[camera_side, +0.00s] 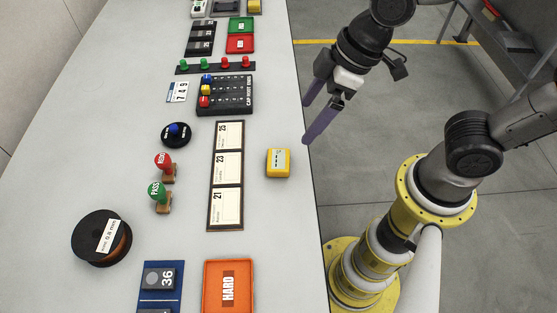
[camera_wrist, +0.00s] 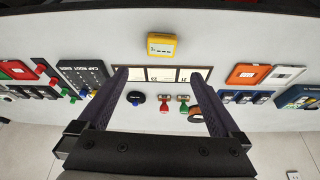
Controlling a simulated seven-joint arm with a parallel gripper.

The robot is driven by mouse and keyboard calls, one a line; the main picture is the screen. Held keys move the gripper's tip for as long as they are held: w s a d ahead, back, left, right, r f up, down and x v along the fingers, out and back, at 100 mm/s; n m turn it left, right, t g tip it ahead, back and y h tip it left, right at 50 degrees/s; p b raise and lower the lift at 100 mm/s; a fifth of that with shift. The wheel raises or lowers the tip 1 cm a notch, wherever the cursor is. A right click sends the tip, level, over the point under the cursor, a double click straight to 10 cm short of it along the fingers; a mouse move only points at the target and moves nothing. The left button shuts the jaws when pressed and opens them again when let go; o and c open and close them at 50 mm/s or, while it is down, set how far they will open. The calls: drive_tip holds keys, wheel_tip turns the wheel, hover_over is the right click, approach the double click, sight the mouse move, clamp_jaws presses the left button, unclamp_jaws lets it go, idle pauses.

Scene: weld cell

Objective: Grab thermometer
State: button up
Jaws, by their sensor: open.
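The thermometer appears to be a small yellow box with a pale display (camera_side: 278,163). It lies on the grey table, right of the three-part card board and near the table's right edge in the side view. In the wrist view the yellow box (camera_wrist: 162,45) shows at top centre, beyond the fingertips and between their lines. My gripper (camera_side: 306,122) is open and empty, with two long purple fingers. It is raised, up and right of the yellow box in the side view, apart from it. The wrist view shows the fingers (camera_wrist: 158,74) spread wide.
The card board (camera_side: 227,175) lies just left of the yellow box. An orange HARD tray (camera_side: 228,287), PASS and REDO stamps (camera_side: 164,168), a wire spool (camera_side: 101,238) and a dark peg block (camera_side: 225,95) stand around. Bare table surrounds the yellow box.

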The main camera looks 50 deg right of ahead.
sight(277, 159)
drive_tip(key=x, duration=1.3)
drive_tip(key=shift+a+f, duration=0.3)
drive_tip(key=c, duration=1.3)
